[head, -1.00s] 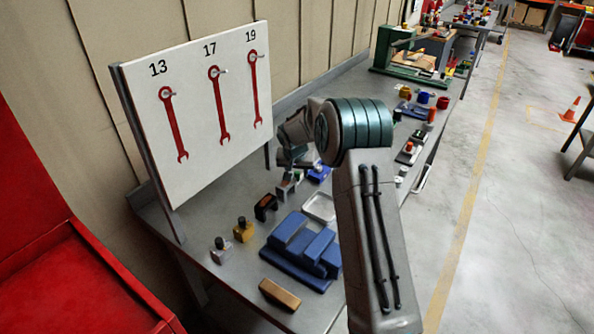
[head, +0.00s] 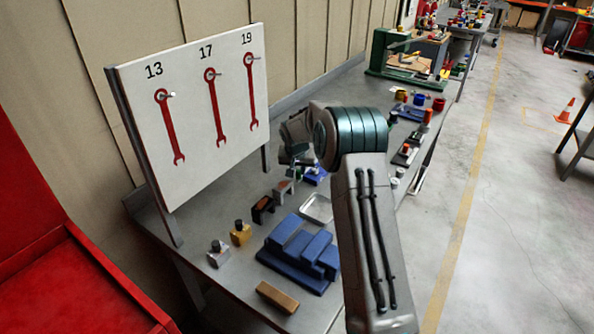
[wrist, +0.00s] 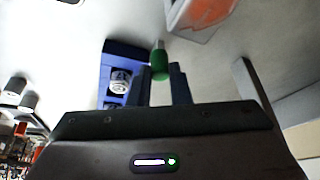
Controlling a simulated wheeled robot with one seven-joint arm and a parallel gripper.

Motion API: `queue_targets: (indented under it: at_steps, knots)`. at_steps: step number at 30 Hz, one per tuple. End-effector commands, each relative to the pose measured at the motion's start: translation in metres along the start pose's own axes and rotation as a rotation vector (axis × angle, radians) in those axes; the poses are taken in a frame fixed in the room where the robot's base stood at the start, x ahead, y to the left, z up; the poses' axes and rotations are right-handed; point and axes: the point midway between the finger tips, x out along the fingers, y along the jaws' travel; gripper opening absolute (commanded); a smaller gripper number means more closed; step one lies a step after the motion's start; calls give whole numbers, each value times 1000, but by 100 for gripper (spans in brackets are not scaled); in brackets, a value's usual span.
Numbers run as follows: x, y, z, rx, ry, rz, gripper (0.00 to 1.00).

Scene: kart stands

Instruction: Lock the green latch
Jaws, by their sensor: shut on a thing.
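The green latch (wrist: 160,65) shows in the wrist view as a small green handle with a pale tip. It stands between the two fingertips of my gripper (wrist: 162,80), which is shut on it. A blue block (wrist: 108,68) with round white and black parts lies beside it, to the left. In the head view my gripper is low over the bench, mostly hidden behind my own arm. A bit of the blue block (head: 317,176) shows there too. I cannot make out the latch's exact angle.
The bench (head: 215,290) carries a blue stepped block (head: 300,250), a white tray (head: 318,208), an orange-topped grey block (head: 283,189) and a black block (head: 262,209) near my gripper. A board with red wrenches (head: 213,105) stands at the left.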

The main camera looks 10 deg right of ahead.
Motion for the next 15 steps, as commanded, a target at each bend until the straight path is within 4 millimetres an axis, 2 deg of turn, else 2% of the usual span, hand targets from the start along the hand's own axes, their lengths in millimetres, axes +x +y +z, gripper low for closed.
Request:
queue_targets:
  at_steps: [1,3,15]
  knots:
    - [-1,2,-4,2,9,0,20]
    - [-1,2,-4,3,9,0,40]
    - [-7,-1,-2,-1,7,-1,40]
